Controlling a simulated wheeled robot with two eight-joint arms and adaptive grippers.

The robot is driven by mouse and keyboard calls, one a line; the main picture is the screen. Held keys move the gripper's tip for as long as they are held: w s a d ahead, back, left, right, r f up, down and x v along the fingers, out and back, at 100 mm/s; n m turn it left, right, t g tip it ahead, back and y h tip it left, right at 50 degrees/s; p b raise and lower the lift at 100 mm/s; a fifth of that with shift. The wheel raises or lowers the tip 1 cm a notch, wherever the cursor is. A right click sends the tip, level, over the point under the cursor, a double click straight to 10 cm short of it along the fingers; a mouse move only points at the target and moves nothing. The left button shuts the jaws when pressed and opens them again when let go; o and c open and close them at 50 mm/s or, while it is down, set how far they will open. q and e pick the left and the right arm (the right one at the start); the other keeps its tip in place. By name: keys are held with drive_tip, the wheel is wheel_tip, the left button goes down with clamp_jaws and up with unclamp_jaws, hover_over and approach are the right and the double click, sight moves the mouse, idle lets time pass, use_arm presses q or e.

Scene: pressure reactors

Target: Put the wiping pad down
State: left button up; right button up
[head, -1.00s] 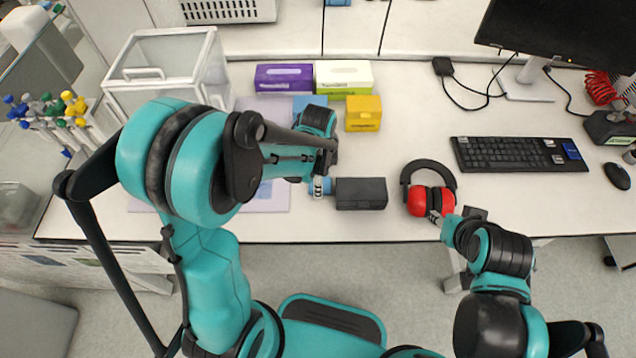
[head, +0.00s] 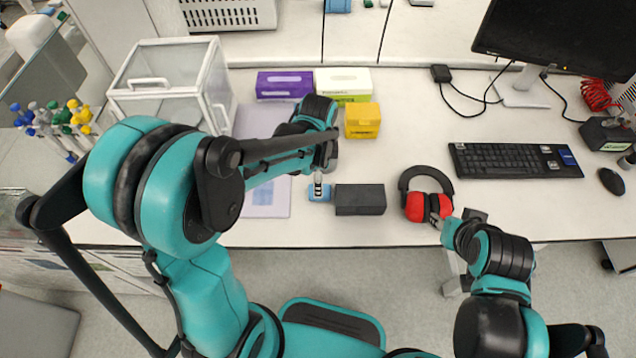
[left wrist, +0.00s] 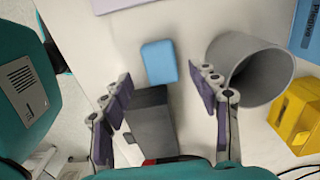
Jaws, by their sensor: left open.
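The wiping pad, a small light-blue block (left wrist: 160,62), lies on the white table beside a dark grey box (left wrist: 152,122) in the left wrist view. In the head view the pad (head: 326,194) sits at the left end of that box (head: 360,199), partly covered by my left gripper (head: 318,186). My left gripper (left wrist: 164,108) is open. Its two fingers are spread wide, with nothing held between them and the pad beyond their tips. My right gripper (head: 437,221) is by the red earmuffs (head: 415,206); its jaw opening is too small to make out.
A grey cup (left wrist: 262,75) stands close to one left finger, with a yellow box (left wrist: 297,118) beyond it. Purple (head: 284,85) and green-white (head: 343,82) boxes stand behind. A clear-sided case (head: 170,80) is at the left, a keyboard (head: 515,160) at the right.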

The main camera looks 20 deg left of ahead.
use_arm(q)
wheel_tip(320, 180, up, 7)
drive_tip(key=p, duration=0.2)
drive_tip(key=s+a+r+n+t, duration=0.4)
drive_tip(key=s+r+n+t, duration=0.2)
drive_tip(key=s+n, duration=0.4)
drive_tip(key=n+t, duration=0.1)
drive_tip(key=n, duration=0.3)
drive_tip(key=shift+a+r+n, duration=0.15)
drive_tip(key=shift+n, duration=0.25)
wheel_tip(320, 180, down, 3)
drive_tip(key=b, duration=0.3)
drive_tip(key=shift+s+r, duration=0.1)
drive_tip(key=shift+r, duration=0.1)
drive_tip(key=shift+o, duration=0.6)
